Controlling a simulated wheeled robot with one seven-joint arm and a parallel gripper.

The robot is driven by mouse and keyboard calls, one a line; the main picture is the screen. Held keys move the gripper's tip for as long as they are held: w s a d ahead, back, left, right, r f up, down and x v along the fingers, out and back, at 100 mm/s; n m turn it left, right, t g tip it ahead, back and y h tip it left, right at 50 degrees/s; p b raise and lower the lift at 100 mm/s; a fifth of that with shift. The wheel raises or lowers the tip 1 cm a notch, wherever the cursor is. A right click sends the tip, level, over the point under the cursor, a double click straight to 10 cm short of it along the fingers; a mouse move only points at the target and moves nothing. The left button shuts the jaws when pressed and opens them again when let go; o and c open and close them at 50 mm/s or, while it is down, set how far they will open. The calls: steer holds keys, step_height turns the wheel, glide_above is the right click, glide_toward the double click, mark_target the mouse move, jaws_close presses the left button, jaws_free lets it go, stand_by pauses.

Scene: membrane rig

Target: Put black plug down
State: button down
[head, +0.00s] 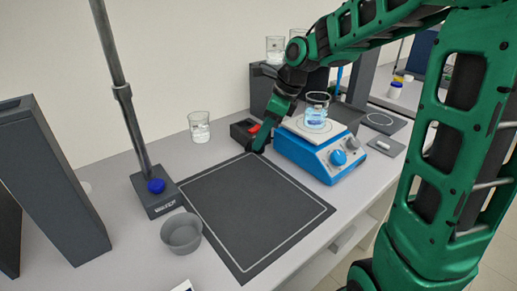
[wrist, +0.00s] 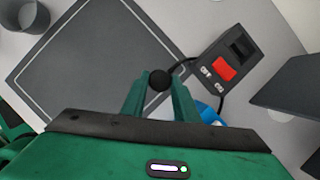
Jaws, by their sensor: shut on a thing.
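The black plug (wrist: 159,80) is a small round dark piece between the green fingertips in the wrist view. My gripper (wrist: 160,92) is shut on it. In the head view my gripper (head: 260,145) points down at the far corner of the dark mat (head: 250,215), beside the switch box; the plug cannot be made out there. A black cable runs from near the plug to the dark box with a red switch (wrist: 225,66), which also shows in the head view (head: 241,133). Whether the plug touches the surface cannot be told.
A blue hot plate (head: 322,158) with a beaker (head: 316,110) on top stands right of my gripper. Another beaker (head: 199,127) stands at the back left. A stand base (head: 158,198) and a grey bowl (head: 182,235) are at the left. The white-outlined mat is clear.

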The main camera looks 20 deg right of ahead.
steer(key=shift+f, duration=2)
steer(key=c, duration=1.4)
jaws_free()
steer(key=shift+f, duration=0.1)
steer(key=v, duration=1.2)
steer(key=s+d+f+n+g+h, duration=0.1)
steer(key=s+d+f+n, duration=0.2)
steer(key=s+n, duration=0.3)
steer(key=s+d+f+n+g+h, duration=0.1)
steer(key=s+d+f+n, duration=0.3)
steer(key=s, duration=0.8)
steer(key=s+d+f+n+h, duration=0.1)
steer(key=s+d+f+n, duration=0.2)
steer(key=s+d+n, duration=0.2)
steer(key=shift+s+d+f+n+g+h, duration=0.1)
steer(key=shift+s+n+g+h, duration=0.1)
steer(key=shift+s+n, duration=0.85)
steer(key=shift+s+d+f+n+g+h, duration=0.15)
steer(key=shift+s+n, duration=0.4)
steer(key=shift+s, duration=0.85)
